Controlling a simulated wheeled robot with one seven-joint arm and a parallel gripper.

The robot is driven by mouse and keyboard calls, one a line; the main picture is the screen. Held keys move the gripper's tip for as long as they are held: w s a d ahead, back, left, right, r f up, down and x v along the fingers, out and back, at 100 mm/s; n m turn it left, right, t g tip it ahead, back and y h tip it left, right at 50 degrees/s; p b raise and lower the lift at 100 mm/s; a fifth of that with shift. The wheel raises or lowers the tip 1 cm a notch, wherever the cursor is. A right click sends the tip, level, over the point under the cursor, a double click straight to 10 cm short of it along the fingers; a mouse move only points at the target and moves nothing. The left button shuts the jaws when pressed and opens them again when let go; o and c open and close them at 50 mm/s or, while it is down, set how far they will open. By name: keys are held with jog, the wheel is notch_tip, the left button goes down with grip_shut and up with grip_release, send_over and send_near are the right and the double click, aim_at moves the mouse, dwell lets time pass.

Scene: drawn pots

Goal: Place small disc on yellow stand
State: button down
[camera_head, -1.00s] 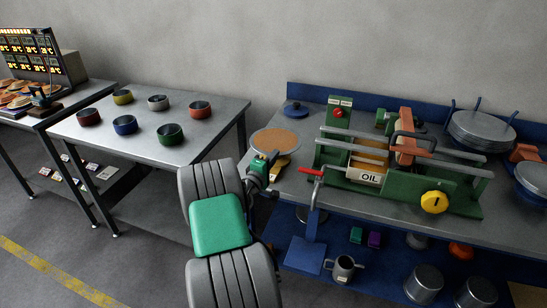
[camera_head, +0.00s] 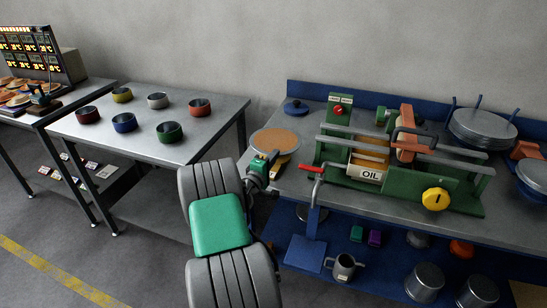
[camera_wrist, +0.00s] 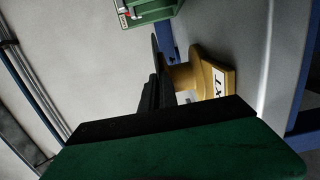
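The small disc (camera_head: 275,141) is flat and round, with a tan top and a grey rim. In the head view it lies level over the yellow stand (camera_head: 286,161), hiding most of it. In the wrist view the stand (camera_wrist: 207,76) shows sideways, with a flared yellow body and a white label. A thin dark edge close to its top looks like the disc edge-on; I cannot tell whether they touch. My gripper (camera_head: 269,160) is at the disc's near edge, and its dark fingers (camera_wrist: 155,92) look closed on that edge.
A blue lid (camera_head: 295,107) and a green button box (camera_head: 340,108) are behind. Several bowls stand on the left table (camera_head: 184,150).

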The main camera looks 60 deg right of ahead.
jog(key=c, duration=1.6)
grip_release()
jog(key=shift+o, duration=0.2)
jog(key=shift+a+f, duration=0.1)
jog(key=shift+a, duration=0.2)
jog(key=a+b, duration=0.1)
jog(key=a, duration=0.5)
jog(key=shift+s+a+b, duration=0.1)
jog(key=shift+a+b, duration=0.1)
jog(key=shift+b, duration=0.2)
jog(key=shift+s+a, duration=0.1)
jog(key=shift+a, duration=0.35)
